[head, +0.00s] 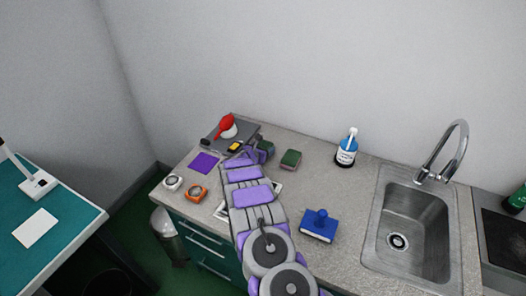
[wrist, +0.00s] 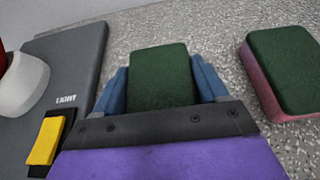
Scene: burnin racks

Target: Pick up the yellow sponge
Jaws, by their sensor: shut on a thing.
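My gripper (wrist: 161,82) is shut on a green-topped sponge (wrist: 162,68), with a blue finger on each side of it in the wrist view. Only its dark green top shows clearly; the colour of its body is hidden, so I cannot tell if it is yellow. In the head view my gripper (head: 264,147) is at the back of the counter, partly hidden by my arm. I cannot tell whether the held sponge touches the counter. A second green-topped sponge (wrist: 284,72) with a pinkish side lies to the right, apart from my gripper; it also shows in the head view (head: 290,159).
A grey board (wrist: 75,60) marked LIGHT, with a yellow-and-black piece (wrist: 42,142), lies close left. A red-and-white object (head: 227,126) sits on it. A soap bottle (head: 346,148), blue stamp-like block (head: 319,226) and sink (head: 408,222) are right. Counter behind the sponges is clear.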

